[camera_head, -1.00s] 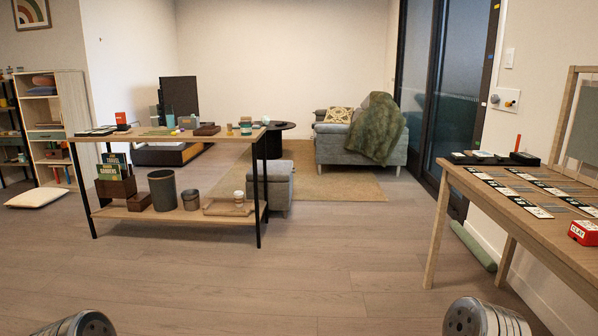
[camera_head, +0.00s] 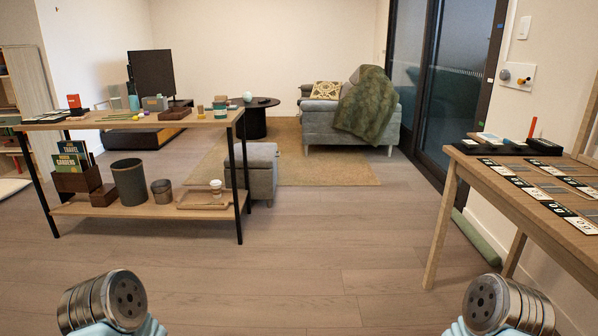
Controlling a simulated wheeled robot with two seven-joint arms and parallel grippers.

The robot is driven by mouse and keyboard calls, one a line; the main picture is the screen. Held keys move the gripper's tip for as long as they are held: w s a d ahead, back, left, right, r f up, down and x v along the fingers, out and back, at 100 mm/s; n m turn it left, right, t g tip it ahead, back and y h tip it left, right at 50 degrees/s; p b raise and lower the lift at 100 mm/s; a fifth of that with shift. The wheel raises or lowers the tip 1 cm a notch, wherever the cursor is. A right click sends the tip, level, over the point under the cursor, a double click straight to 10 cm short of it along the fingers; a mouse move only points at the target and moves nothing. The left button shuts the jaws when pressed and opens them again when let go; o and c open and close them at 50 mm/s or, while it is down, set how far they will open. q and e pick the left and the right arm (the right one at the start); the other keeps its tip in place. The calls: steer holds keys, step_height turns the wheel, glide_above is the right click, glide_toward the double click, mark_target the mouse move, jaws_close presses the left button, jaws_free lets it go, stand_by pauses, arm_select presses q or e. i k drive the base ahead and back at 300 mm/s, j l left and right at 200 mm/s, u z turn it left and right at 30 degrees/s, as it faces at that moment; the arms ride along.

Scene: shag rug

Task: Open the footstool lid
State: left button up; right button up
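The grey upholstered footstool (camera_head: 262,172) stands on the floor at the near left edge of the rug, behind the right end of a two-tier wooden console table. Its lid (camera_head: 258,155) is the flat top and looks shut. The table's leg and shelf hide part of its left side. Parts of my two arms show at the bottom left and bottom right, far from the footstool. Neither gripper's fingers show.
The console table (camera_head: 195,118) stands at the left. A wooden table (camera_head: 520,190) with cards stands at the right. A grey sofa (camera_head: 325,125) with a green throw is at the back, on the tan rug (camera_head: 320,168). The floor (camera_head: 340,235) between is clear.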

mark_target(259, 155)
steer(key=i, duration=3.35)
steer(key=i+j+z, duration=0.1)
steer(key=i, duration=1.55)
